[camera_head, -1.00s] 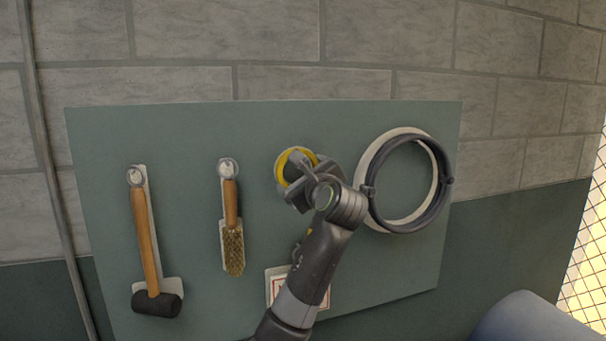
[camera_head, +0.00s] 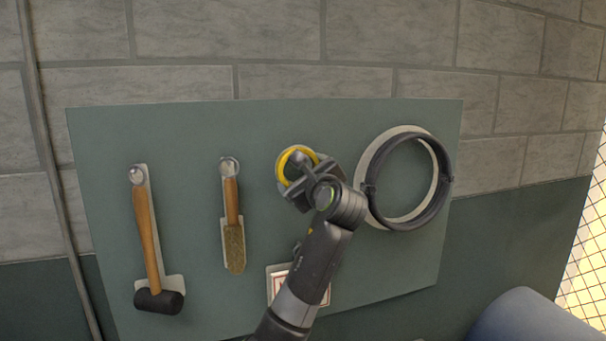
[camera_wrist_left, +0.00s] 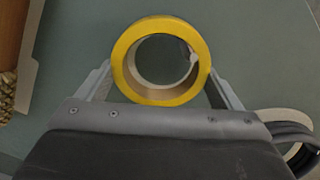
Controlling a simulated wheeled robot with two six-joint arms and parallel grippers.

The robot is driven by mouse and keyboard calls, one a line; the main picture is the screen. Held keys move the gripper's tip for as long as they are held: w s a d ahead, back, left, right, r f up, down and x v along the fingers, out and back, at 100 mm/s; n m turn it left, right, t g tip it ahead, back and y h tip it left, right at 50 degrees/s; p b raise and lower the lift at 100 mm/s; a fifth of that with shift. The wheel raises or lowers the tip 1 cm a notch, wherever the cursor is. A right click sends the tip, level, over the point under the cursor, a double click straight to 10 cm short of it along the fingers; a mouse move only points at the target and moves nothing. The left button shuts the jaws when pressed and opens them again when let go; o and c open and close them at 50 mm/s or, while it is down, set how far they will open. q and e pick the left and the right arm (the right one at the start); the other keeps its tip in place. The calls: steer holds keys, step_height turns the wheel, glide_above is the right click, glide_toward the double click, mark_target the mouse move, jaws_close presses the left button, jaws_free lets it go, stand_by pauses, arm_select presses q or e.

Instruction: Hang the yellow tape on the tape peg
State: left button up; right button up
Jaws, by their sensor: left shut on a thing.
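The yellow tape (camera_head: 283,163) is a ring held at the board, its upper left rim showing past my left gripper (camera_head: 299,168). In the left wrist view the whole yellow tape (camera_wrist_left: 121,67) faces the camera, with the fingers of my left gripper (camera_wrist_left: 160,85) on both sides of it. The gripper is shut on it. A small pale knob, perhaps the tape peg (camera_wrist_left: 193,58), shows inside the ring near its right edge. In the head view the gripper hides the peg. I cannot tell whether the tape rests on it. My right gripper is not in view.
On the green board (camera_head: 180,135) hang a mallet (camera_head: 149,235) and a brush (camera_head: 233,220) to the left. A dark hose coil (camera_head: 442,190) hangs close on the right. A white and red card (camera_head: 279,285) is below, partly behind my arm. A blue rounded object (camera_head: 525,318) is at lower right.

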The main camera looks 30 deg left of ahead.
arm_select(q)
steer(key=o, duration=0.8)
steer(key=b+v, duration=0.7)
steer(key=v, duration=1)
steer(key=shift+d, duration=0.15)
steer(key=shift+s+f, duration=0.1)
steer(key=shift+s, duration=0.1)
